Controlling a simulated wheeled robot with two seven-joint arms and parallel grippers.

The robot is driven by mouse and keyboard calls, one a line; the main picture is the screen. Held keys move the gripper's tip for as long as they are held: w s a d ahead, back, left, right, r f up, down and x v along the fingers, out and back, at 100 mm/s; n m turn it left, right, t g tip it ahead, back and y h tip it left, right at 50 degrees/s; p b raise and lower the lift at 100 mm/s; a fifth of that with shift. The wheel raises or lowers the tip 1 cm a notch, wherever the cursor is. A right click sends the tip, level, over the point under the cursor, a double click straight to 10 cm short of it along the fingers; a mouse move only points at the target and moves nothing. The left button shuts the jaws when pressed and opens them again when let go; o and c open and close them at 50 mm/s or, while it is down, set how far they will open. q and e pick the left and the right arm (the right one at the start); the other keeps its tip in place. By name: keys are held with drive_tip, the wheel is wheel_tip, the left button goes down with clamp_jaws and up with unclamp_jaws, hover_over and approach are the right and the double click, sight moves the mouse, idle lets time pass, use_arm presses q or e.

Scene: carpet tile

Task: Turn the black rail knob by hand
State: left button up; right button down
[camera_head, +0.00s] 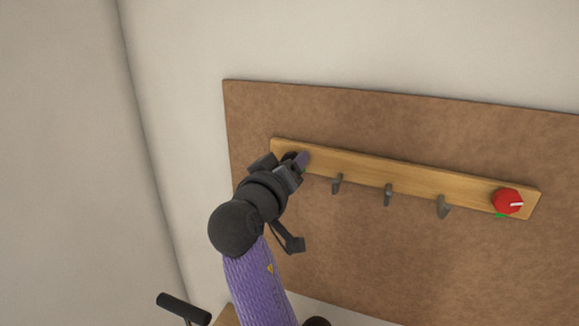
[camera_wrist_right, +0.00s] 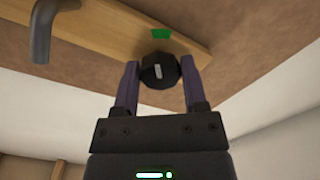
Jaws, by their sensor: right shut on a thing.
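The black rail knob (camera_wrist_right: 157,71) sits near the end of the wooden rail (camera_wrist_right: 110,28) in the right wrist view, with a pale mark on its face. A green mark (camera_wrist_right: 161,33) is on the rail beside it. My right gripper (camera_wrist_right: 160,80) has its two purple fingers on either side of the knob, shut on it. In the head view my right gripper (camera_head: 300,162) is at the left end of the rail (camera_head: 400,178), and it mostly hides the black knob. My left gripper is not in the head view.
A red knob (camera_head: 507,201) with a white pointer is at the rail's right end, with a green mark below it. Three grey hooks (camera_head: 388,194) hang from the rail between the knobs. The brown board (camera_head: 400,260) behind is otherwise bare.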

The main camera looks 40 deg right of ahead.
drive_tip(key=shift+f, duration=0.1)
drive_tip(key=shift+c, duration=0.7)
unclamp_jaws()
drive_tip(key=shift+a, duration=0.1)
drive_tip(key=b+v, duration=0.2)
drive_tip(key=v, duration=0.7)
drive_tip(key=shift+s+a, duration=0.25)
drive_tip(key=shift+a, duration=0.1)
